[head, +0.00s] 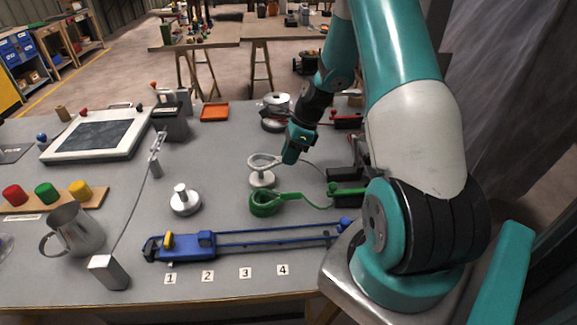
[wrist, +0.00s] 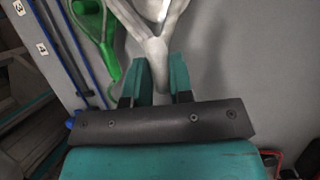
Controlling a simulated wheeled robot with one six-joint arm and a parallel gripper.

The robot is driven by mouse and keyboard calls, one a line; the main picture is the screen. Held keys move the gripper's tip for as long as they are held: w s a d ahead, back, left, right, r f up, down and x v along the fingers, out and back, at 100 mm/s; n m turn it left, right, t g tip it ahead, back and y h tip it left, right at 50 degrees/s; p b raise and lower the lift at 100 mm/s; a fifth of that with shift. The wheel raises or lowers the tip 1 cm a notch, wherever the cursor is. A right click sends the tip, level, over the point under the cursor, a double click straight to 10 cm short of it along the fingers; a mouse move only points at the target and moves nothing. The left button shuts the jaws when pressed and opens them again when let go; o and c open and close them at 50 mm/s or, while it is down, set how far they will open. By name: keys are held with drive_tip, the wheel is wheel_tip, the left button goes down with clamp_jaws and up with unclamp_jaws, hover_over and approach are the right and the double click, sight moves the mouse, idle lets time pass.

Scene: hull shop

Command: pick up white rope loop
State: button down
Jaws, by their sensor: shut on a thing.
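The white rope loop (head: 264,160) shows in the head view near the middle of the grey bench, at the end of my gripper (head: 286,158). In the wrist view the white rope (wrist: 153,48) runs down between the two teal fingertips of my gripper (wrist: 162,62), which are shut on it. The loop's far part is cut off by the top edge of the wrist view. A round pale piece (head: 262,179) sits just below the loop in the head view. I cannot tell whether the loop touches it.
A green rope coil (head: 264,203) lies just in front of the loop. A blue clamp (head: 188,246) lies along the front, behind several number tags. A round metal knob piece (head: 184,201) stands to the left. Dark and red items (head: 345,122) stand close on the right.

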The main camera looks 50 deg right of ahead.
wheel_tip(320, 180, up, 15)
drive_tip(key=shift+r, duration=0.1)
idle(0.9)
